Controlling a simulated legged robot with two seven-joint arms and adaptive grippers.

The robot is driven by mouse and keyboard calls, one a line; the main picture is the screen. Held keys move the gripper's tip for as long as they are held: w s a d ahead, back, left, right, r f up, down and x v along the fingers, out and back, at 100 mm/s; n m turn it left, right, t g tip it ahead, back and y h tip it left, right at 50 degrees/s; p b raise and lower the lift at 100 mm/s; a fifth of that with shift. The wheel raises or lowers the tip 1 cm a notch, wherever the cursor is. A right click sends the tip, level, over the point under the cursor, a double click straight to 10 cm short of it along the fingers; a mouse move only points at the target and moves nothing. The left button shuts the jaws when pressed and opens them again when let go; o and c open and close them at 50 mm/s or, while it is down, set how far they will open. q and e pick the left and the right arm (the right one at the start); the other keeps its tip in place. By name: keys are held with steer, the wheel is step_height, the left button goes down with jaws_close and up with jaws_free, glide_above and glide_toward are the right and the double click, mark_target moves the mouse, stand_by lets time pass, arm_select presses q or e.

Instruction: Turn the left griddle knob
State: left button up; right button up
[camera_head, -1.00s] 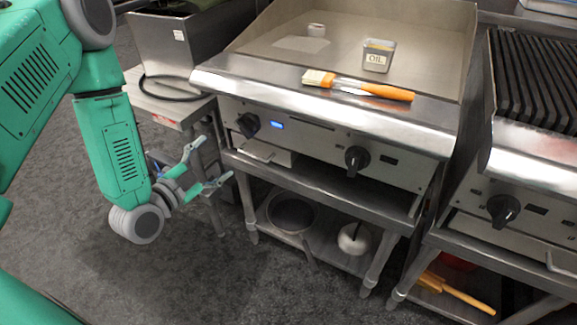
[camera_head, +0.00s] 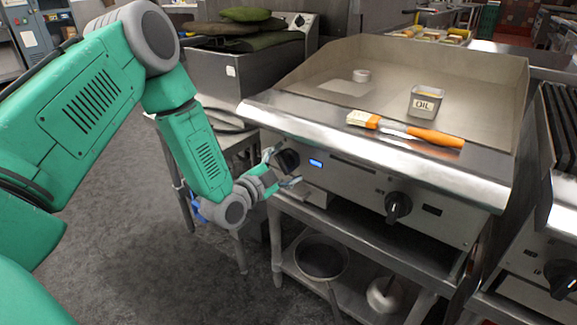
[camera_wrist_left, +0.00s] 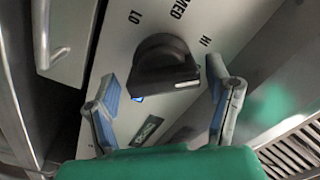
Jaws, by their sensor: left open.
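The left griddle knob (camera_head: 288,160) is a black dial at the left end of the griddle's steel front panel, partly hidden by my gripper in the head view. In the left wrist view the knob (camera_wrist_left: 165,66) sits ahead of my fingers, among the LO, MED and HI marks. My left gripper (camera_head: 284,170) is open in front of it. In the left wrist view the two fingertips (camera_wrist_left: 160,82) stand either side of the knob, apart from it as far as I can tell. My right gripper is out of view.
A blue display (camera_head: 316,162) and a second black knob (camera_head: 398,206) lie to the right on the panel. A brush (camera_head: 405,131) with an orange handle and an oil tin (camera_head: 424,102) are on the griddle. A lower shelf holds a pot (camera_head: 321,258).

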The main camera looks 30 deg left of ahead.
arm_select(q)
steer(key=shift+w+a+f, duration=0.15)
steer(key=shift+a, duration=0.25)
steer(key=shift+w+a+f, duration=0.1)
steer(key=shift+a, duration=0.3)
steer(key=shift+d, duration=0.15)
steer(key=shift+d+r, duration=0.15)
steer(key=shift+d, duration=0.1)
steer(key=c, duration=0.4)
steer(key=shift+d+r, duration=0.1)
steer(key=shift+d, duration=0.2)
steer(key=c, duration=0.7)
steer(key=shift+d, duration=0.1)
steer(key=shift+c, duration=0.3)
steer(key=shift+a, duration=0.35)
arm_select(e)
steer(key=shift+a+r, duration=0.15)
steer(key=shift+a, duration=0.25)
